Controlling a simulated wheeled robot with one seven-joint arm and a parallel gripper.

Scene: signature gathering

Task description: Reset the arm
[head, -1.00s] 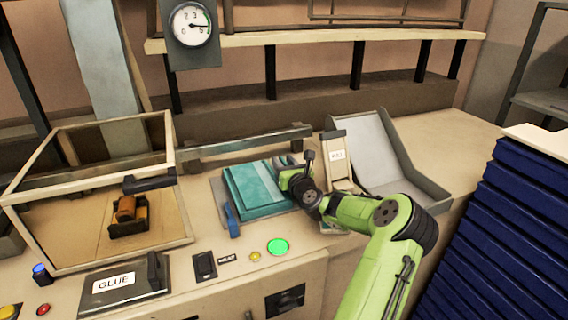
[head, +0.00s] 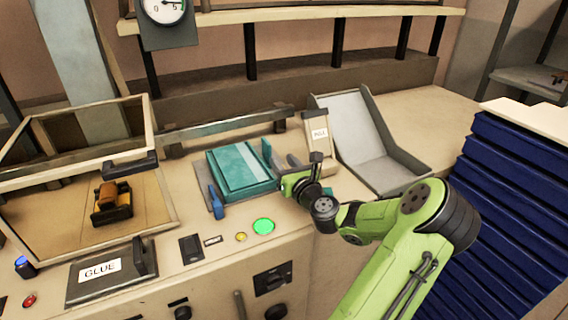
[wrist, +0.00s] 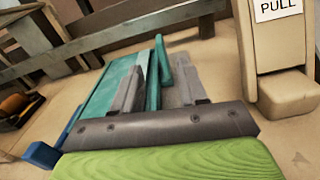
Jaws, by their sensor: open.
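My gripper (head: 288,164) is open, at the end of my green arm, just right of a teal block of signatures (head: 238,172) in the head view. In the wrist view, the two grey fingers of my gripper (wrist: 160,82) are apart. The teal block (wrist: 108,88) shows behind and left of the left finger. An upright teal plate (wrist: 162,62) stands between and beyond the fingers. Nothing shows held. Whether the fingers touch the block or plate is unclear.
A PULL lever (head: 318,135) and a grey chute (head: 368,145) stand behind and right of my gripper. A glass-sided box (head: 165,190) and GLUE panel (head: 105,268) are left. A green lit button (head: 263,226) is in front. Blue stacked sheets (head: 515,190) stand at right.

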